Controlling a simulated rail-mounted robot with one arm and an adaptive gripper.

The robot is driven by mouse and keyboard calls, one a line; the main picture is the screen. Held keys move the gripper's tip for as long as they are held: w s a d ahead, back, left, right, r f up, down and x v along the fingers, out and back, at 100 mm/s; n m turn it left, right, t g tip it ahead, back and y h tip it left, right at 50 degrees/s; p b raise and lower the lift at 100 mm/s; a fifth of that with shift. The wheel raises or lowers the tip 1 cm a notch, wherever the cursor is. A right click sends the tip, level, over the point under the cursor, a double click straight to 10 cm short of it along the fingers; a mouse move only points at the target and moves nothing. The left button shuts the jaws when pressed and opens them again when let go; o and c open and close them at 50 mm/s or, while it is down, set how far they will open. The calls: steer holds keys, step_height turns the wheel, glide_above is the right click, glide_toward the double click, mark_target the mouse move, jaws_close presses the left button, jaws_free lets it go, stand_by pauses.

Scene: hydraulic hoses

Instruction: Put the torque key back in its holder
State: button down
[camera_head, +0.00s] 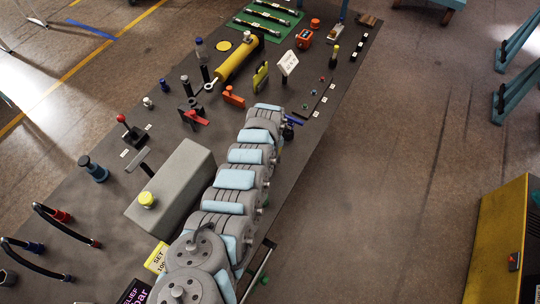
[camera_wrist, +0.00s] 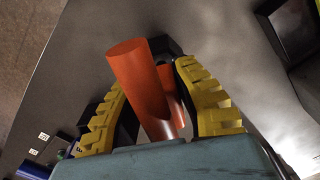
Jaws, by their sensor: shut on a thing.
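In the wrist view, my gripper (camera_wrist: 160,100) has its yellow ribbed fingers on both sides of an orange cylindrical handle (camera_wrist: 138,75), which I take to be the torque key. The fingers are shut on it, and the handle leans up and to the left. A second orange part shows just behind it, partly hidden. A dark block (camera_wrist: 165,45) is behind the handle; I cannot tell whether it is the holder or whether the key touches it.
The grey bench holds a yellow cylinder (camera_head: 238,58), a grey box (camera_head: 172,185) with a yellow cap, an orange fitting (camera_head: 233,97) and a red-handled valve (camera_head: 193,118). A white sign (camera_head: 288,62) stands beyond my arm. Open floor lies right of the bench; a yellow cabinet (camera_head: 497,240) stands there.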

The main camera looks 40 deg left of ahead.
steer(key=shift+f, duration=0.2)
steer(key=c, duration=0.9)
jaws_free()
steer(key=shift+r, duration=0.15)
steer(key=shift+a+r, duration=0.1)
steer(key=shift+r, duration=5.75)
